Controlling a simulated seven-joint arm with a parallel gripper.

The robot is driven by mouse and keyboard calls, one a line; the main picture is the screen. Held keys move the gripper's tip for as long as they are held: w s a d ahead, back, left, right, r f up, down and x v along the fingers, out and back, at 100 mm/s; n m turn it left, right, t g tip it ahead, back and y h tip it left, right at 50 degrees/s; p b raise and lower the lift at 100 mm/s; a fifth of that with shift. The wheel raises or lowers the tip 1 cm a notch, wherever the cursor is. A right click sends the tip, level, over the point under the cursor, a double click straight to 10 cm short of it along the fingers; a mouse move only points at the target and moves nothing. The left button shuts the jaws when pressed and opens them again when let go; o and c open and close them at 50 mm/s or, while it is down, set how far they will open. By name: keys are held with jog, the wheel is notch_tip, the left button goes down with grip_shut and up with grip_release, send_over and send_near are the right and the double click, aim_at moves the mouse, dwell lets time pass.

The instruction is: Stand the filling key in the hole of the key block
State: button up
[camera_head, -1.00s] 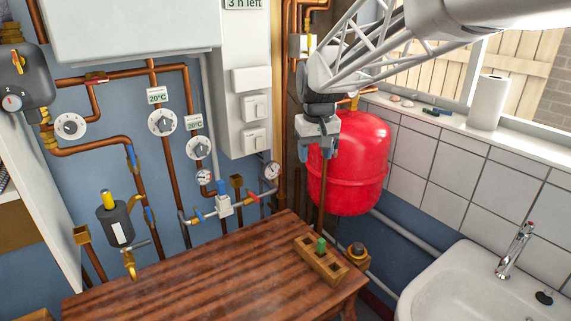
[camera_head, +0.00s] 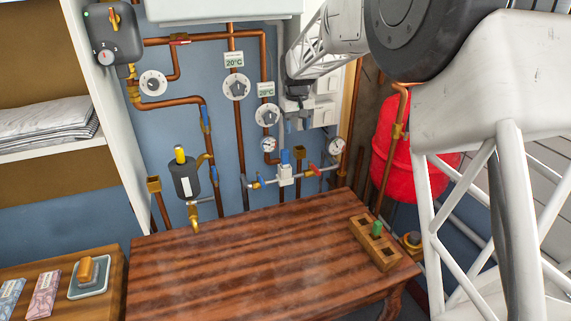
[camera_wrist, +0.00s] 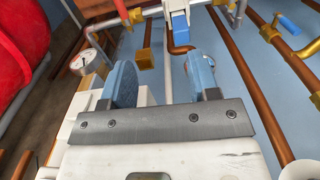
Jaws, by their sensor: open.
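The key block (camera_head: 381,257) is a wooden block with holes at the right end of the table. A green piece (camera_head: 376,229) stands in one hole, and at least one other hole looks empty. A blue piece, seemingly the filling key (camera_head: 285,156), sits upright on the white valve body of the pipe assembly against the wall. In the wrist view, the blue key (camera_wrist: 180,21) is ahead, beyond the fingertips. My gripper (camera_head: 297,122) is above that valve, apart from the key. Its blue-grey fingers (camera_wrist: 162,82) are open with nothing between them.
The wooden table (camera_head: 250,255) is mostly bare. Copper pipes, dials and gauges crowd the blue wall around my gripper. A pressure gauge (camera_head: 336,146) is right of the valve. A red tank (camera_head: 395,150) stands at right. A side table (camera_head: 110,285) holds a dish and packets.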

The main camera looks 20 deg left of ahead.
send_near(284, 158)
jog(key=shift+w+a+r+n, duration=0.15)
jog(key=shift+w+a+r, duration=0.1)
jog(key=shift+w, duration=0.2)
jog(key=shift+w+a+r+n, duration=0.15)
jog(key=shift+w+a, duration=0.1)
jog(key=shift+w, duration=0.25)
jog(key=shift+f, duration=0.1)
jog(key=shift+f, duration=3.3)
jog(key=shift+f, duration=2.65)
grip_shut()
